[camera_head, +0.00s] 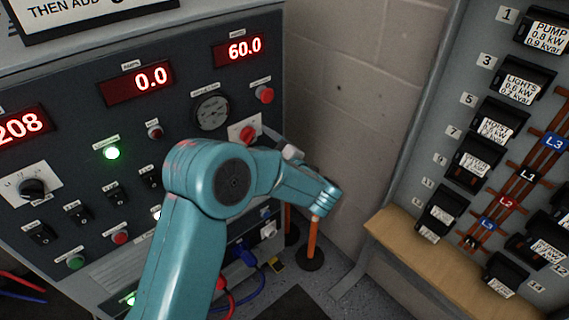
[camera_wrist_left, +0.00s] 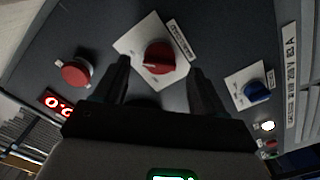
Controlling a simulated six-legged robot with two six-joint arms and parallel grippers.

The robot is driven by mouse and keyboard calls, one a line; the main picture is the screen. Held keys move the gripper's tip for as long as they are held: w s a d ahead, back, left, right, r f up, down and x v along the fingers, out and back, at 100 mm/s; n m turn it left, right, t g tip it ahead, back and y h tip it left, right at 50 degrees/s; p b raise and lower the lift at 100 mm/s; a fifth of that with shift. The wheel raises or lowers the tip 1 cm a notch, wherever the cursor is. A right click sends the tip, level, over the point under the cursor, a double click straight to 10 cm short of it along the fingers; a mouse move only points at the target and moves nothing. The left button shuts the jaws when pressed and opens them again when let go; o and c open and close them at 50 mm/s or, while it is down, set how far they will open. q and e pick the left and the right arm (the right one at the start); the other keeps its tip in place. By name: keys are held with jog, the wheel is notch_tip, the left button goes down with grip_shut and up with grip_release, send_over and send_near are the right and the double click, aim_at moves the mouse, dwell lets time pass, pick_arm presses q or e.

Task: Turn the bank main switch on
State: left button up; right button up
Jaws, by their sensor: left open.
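A red rotary switch (camera_head: 249,133) on a white plate is at the right of the dark control panel. Its label is too small to read, so I take it as the bank main switch. In the left wrist view the red knob (camera_wrist_left: 158,57) has a pale mark at its lower left. My left gripper (camera_wrist_left: 161,72) is open, with one dark finger to each side of the knob and an apparent gap. In the head view my left gripper (camera_head: 276,143) is partly hidden behind its arm, just right of the switch. My right gripper is not in view.
A red push button (camera_head: 264,95) sits above the switch, beside a round gauge (camera_head: 212,112). A blue knob (camera_wrist_left: 256,91) is on the other side in the wrist view. A breaker cabinet (camera_head: 440,110) stands at right, with an orange post (camera_head: 312,240) on the floor between.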

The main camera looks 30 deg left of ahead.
pick_arm(q)
jog(key=v, duration=1.3)
jog(key=shift+b, duration=0.45)
jog(key=shift+s, duration=0.1)
